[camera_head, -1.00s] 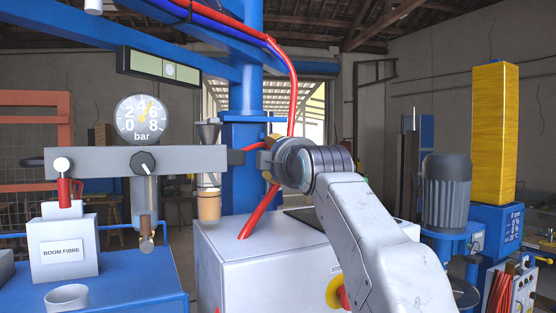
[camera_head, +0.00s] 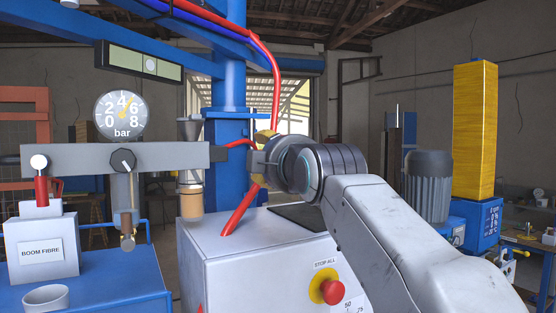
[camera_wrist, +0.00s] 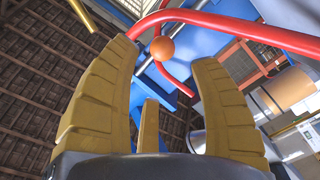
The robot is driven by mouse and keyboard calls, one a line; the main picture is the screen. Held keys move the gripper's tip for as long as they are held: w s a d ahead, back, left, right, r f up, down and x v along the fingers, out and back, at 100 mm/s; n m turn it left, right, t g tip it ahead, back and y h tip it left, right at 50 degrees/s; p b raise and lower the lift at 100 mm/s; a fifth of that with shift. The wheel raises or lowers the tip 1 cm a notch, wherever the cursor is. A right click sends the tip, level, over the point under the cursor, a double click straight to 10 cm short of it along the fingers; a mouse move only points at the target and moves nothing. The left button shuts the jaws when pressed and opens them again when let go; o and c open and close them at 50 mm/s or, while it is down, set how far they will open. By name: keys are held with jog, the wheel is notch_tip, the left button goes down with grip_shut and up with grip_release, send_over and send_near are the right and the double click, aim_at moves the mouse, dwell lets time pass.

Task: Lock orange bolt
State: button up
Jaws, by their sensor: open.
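An orange round end (camera_wrist: 162,48), which looks like the orange bolt, shows in the wrist view just beyond and between my fingertips, close to a red hose. I cannot make it out in the head view, where my arm and gripper cover that area.
Red hoses (camera_head: 277,95) run down close to my gripper. A grey beam (camera_head: 160,156) with a pressure gauge (camera_head: 119,113) is to the left. Below stands a white cabinet (camera_head: 240,265) with a red stop button (camera_head: 331,291). A grey motor (camera_head: 428,185) is at the right.

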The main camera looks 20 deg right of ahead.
jog(key=shift+s, duration=2.4)
